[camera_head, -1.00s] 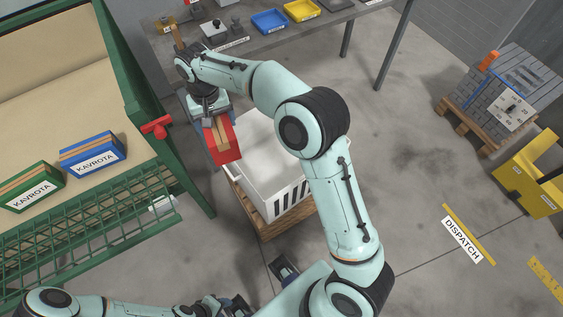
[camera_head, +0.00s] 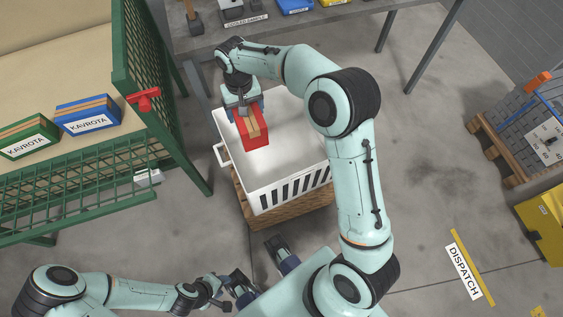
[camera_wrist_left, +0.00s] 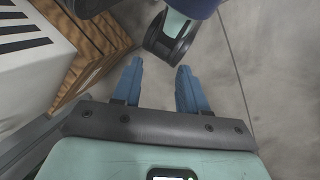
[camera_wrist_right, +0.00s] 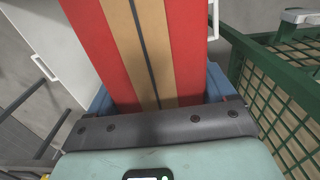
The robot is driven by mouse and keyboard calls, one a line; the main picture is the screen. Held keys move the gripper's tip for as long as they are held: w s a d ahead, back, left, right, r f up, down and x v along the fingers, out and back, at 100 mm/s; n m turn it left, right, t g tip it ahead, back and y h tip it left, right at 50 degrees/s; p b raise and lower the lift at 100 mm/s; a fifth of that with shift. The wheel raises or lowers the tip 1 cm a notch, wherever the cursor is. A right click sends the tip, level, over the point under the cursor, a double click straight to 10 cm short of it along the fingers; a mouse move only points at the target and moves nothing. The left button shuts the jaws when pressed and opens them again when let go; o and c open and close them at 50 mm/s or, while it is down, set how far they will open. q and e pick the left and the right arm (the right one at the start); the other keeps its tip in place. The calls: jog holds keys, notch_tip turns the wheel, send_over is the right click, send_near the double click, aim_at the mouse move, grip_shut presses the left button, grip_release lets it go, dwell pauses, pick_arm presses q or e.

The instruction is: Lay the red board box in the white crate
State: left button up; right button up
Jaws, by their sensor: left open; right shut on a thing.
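The red board box (camera_head: 256,142), with a tan stripe along it, is held by my right gripper (camera_head: 243,112). It hangs over the left inner part of the white crate (camera_head: 290,187). How far it is above the crate floor I cannot tell. In the right wrist view the red box (camera_wrist_right: 190,45) sits between the gripper's fingers (camera_wrist_right: 160,95), with the crate (camera_wrist_right: 45,40) beyond it. The crate looks empty inside. My left gripper (camera_head: 240,288) is low at the bottom of the head view, with its fingers (camera_wrist_left: 160,85) apart and nothing between them.
The crate stands on a wooden pallet (camera_head: 285,214). A green mesh-sided bin (camera_head: 150,60) with blue (camera_head: 88,115) and green (camera_head: 28,136) boxes is on the left. A grey table (camera_head: 330,25) is behind. Open floor lies to the right, before a loaded pallet (camera_head: 490,140).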

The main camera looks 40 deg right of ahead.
jog(key=s+d+f+b, duration=0.3)
jog(key=d+f+b, duration=0.1)
jog(key=f, duration=0.5)
jog(key=s+d+f+b, duration=0.3)
jog(key=f+b, duration=0.2)
jog(key=f, duration=0.4)
jog(key=shift+n, duration=0.4)
jog(key=f+b, duration=0.1)
jog(key=f, duration=0.5)
jog(key=f+b, duration=0.2)
jog(key=f, duration=0.5)
jog(key=f+b, duration=0.1)
jog(key=f, duration=0.6)
jog(key=shift+s+d+f+b, duration=0.2)
jog(key=shift+s+d+b, duration=0.05)
jog(key=shift+b, duration=0.15)
pick_arm(q)
jog(key=w+a+f+t+y, duration=0.1)
jog(key=w+a+f, duration=0.1)
jog(key=w+f, duration=0.3)
jog(key=w+a+f+t, duration=0.2)
jog(key=w+f, duration=0.2)
jog(key=f, duration=0.6)
jog(key=shift+w+a+f+n+y, duration=0.3)
jog(key=shift+w+a+n+y, duration=0.05)
jog(key=shift+a+n+y, duration=0.05)
pick_arm(e)
jog(key=shift+r, duration=0.1)
